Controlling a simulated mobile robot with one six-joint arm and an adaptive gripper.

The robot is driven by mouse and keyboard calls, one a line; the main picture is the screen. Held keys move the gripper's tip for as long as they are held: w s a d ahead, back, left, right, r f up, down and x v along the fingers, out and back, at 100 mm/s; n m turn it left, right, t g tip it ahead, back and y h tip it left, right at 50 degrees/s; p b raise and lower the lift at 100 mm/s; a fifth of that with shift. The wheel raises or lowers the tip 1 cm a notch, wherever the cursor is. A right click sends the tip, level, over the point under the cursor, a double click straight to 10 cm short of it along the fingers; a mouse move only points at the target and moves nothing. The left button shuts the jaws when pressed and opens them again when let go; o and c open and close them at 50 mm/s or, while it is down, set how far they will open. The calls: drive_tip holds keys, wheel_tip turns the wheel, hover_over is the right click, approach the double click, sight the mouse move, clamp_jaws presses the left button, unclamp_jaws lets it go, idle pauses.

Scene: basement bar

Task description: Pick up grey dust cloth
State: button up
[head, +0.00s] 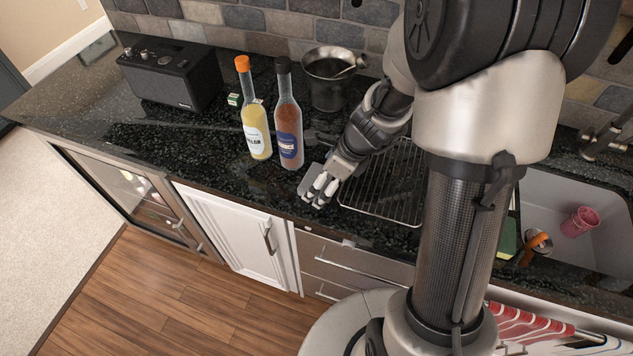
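My gripper (318,195) is low over the black counter, pointing down near its front edge, just right of the bottles. A small flat grey patch (309,183) shows beside and behind the fingers. It looks like the grey dust cloth, but most of it is hidden by my gripper. I cannot tell whether the fingers touch it or how far apart they are.
A yellow bottle (256,125) and a red-brown bottle (288,125) stand close left of my gripper. A wire rack (385,190) lies to the right. A metal bucket (327,88) and a black radio (172,75) stand behind. The sink (560,195) is at right.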

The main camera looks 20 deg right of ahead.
drive_tip(key=c, duration=1.1)
drive_tip(key=shift+o, duration=0.2)
wheel_tip(320, 180, up, 20)
drive_tip(key=p, duration=1)
drive_tip(key=o, duration=0.5)
drive_tip(key=c, duration=0.4)
